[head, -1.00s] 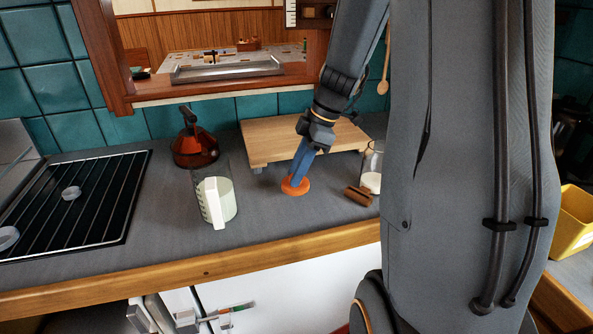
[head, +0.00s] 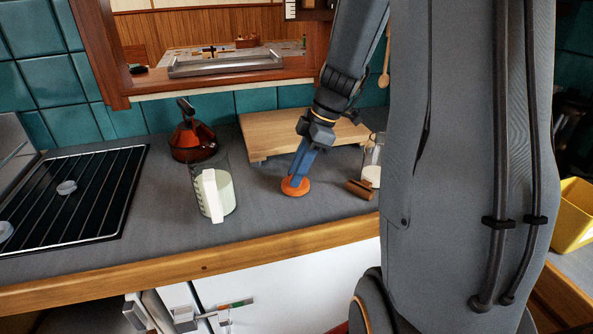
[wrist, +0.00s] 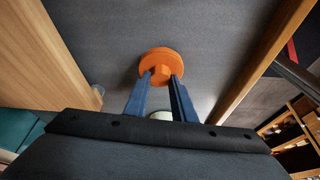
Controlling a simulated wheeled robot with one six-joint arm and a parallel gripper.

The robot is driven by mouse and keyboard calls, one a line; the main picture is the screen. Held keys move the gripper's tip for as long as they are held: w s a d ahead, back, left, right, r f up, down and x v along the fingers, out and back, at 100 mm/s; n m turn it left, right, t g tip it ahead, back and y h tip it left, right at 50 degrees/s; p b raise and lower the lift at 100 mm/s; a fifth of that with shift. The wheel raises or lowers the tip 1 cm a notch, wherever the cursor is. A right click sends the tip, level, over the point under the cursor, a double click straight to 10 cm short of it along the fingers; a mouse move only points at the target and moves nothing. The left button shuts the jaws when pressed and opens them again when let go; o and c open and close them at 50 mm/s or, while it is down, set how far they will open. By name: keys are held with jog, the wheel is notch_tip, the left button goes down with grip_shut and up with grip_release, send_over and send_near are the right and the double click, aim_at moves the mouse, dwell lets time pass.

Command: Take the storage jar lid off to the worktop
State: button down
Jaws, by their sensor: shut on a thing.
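The orange round lid (head: 295,187) is at the worktop (head: 265,215), in front of the wooden board; whether it touches the surface I cannot tell. My gripper (head: 299,177) comes down from above and is shut on the lid's raised knob. In the wrist view the lid (wrist: 160,56) lies flat between the tips of my gripper (wrist: 160,78). An open glass jar with pale contents (head: 371,176) stands to the right, partly hidden by my arm.
A brown roll-shaped object (head: 360,190) lies between lid and jar. A measuring jug (head: 214,196) and a red-brown pot (head: 192,143) stand left. A raised wooden board (head: 270,139) is behind. A hob (head: 75,200) is far left. Bare worktop lies around the lid.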

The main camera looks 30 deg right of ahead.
jog(key=shift+f+b, duration=0.4)
jog(key=shift+f, duration=0.15)
jog(key=c, duration=1.4)
grip_release()
jog(key=shift+r, duration=0.1)
jog(key=b+v, duration=0.1)
jog(key=v, duration=0.6)
jog(key=shift+d+r, duration=0.15)
jog(key=shift+r, duration=0.2)
notch_tip(320, 180, up, 5)
jog(key=p, duration=0.3)
